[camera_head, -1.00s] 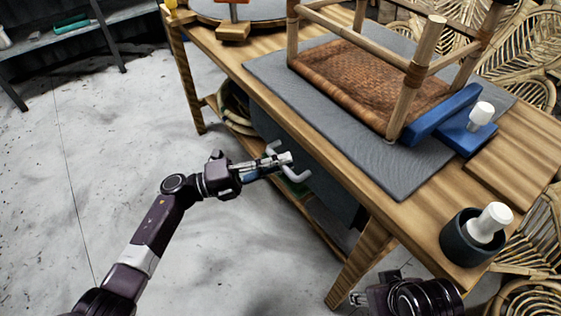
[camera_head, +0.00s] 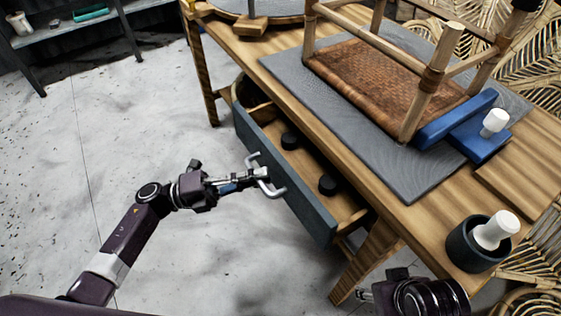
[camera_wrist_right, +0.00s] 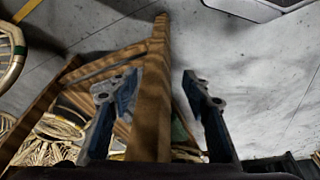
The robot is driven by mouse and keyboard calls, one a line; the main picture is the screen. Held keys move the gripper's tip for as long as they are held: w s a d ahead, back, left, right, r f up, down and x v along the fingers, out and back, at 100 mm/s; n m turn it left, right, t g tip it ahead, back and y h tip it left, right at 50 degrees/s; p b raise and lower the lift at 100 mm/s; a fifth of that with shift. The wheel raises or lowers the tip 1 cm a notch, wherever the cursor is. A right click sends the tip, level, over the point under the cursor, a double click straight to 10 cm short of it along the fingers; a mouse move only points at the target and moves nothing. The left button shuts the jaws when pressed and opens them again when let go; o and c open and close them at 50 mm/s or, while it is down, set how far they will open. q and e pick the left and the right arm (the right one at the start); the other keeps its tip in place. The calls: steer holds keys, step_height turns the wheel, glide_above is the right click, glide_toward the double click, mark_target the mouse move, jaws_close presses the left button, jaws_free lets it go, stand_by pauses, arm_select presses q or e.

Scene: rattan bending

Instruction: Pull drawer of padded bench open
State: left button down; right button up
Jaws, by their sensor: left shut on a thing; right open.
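The padded bench (camera_head: 226,22) is a wooden workbench with a grey pad (camera_head: 415,172) on its top. Its blue-grey drawer (camera_head: 300,198) stands pulled out from under the top, and its wooden inside shows two dark round objects (camera_head: 327,185). My left gripper (camera_head: 262,175) is shut on the drawer's pale metal handle (camera_head: 275,192) at the front. My right gripper is at the bottom right of the head view, with its tips (camera_head: 362,294) near the bench leg. In the right wrist view its fingers (camera_wrist_right: 155,92) are apart, with a wooden leg showing between them.
An upturned stool with a woven seat (camera_head: 375,75) lies on the pad. A blue clamp-like tool (camera_head: 482,140) and a dark cup with a white-handled tool (camera_head: 480,245) stand on the right part of the top. The floor left of the drawer is clear.

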arm_select(q)
steer(key=s+a, duration=1)
steer(key=a, duration=0.4)
steer(key=shift+s+a, duration=0.2)
arm_select(e)
steer(key=shift+x, duration=0.85)
arm_select(q)
steer(key=c, duration=2)
jaws_free()
steer(key=shift+o, duration=0.2)
arm_select(e)
steer(key=shift+s+f, duration=0.15)
steer(key=shift+s, duration=0.05)
